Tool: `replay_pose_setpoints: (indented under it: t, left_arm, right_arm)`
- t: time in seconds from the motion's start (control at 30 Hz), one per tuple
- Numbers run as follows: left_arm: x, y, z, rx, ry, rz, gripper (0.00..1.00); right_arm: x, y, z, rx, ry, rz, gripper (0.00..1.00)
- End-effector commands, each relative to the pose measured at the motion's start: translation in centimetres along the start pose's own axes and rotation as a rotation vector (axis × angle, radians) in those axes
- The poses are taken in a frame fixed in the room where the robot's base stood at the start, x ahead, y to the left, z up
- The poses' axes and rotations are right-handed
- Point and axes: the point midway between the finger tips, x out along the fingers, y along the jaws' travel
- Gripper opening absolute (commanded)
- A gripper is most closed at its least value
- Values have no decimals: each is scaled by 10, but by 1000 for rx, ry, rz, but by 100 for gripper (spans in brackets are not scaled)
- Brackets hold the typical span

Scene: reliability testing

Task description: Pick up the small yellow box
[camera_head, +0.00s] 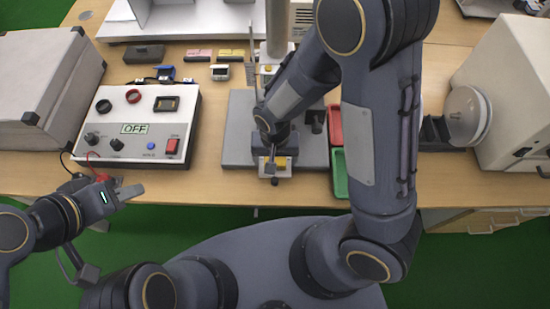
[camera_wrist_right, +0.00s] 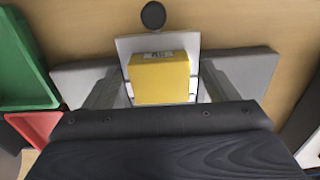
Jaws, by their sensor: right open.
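The small yellow box (camera_wrist_right: 160,80) sits on a white plate (camera_wrist_right: 128,44) in the right wrist view. In the head view a bit of the yellow box (camera_head: 281,162) shows below my right gripper (camera_head: 272,160). My right gripper (camera_wrist_right: 158,70) is open, with one finger on each side of the box and a gap at both sides.
A grey base plate (camera_head: 237,130) lies under the white plate. Red (camera_head: 335,125) and green (camera_head: 340,178) bins stand just right of it. A control panel box (camera_head: 140,125) is at the left, a machine with a disc (camera_head: 466,115) at the right.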

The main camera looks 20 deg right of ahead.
Motion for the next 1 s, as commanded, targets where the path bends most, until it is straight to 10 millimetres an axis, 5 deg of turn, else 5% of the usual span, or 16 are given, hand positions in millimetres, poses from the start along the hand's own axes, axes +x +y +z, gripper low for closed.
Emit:
replay_pose_setpoints:
  t: [0.17,0.53,1.0]
  left_arm:
    - [0,0,0,0,0,0,36]
    - [0,0,0,0,0,0,36]
    - [-2,1,-1,0,0,0,36]
  right_arm:
    - [0,0,0,0,0,-1,79]
    - [-1,0,0,0,1,-1,32]
    - [-20,-2,-1,-1,5,-5,31]
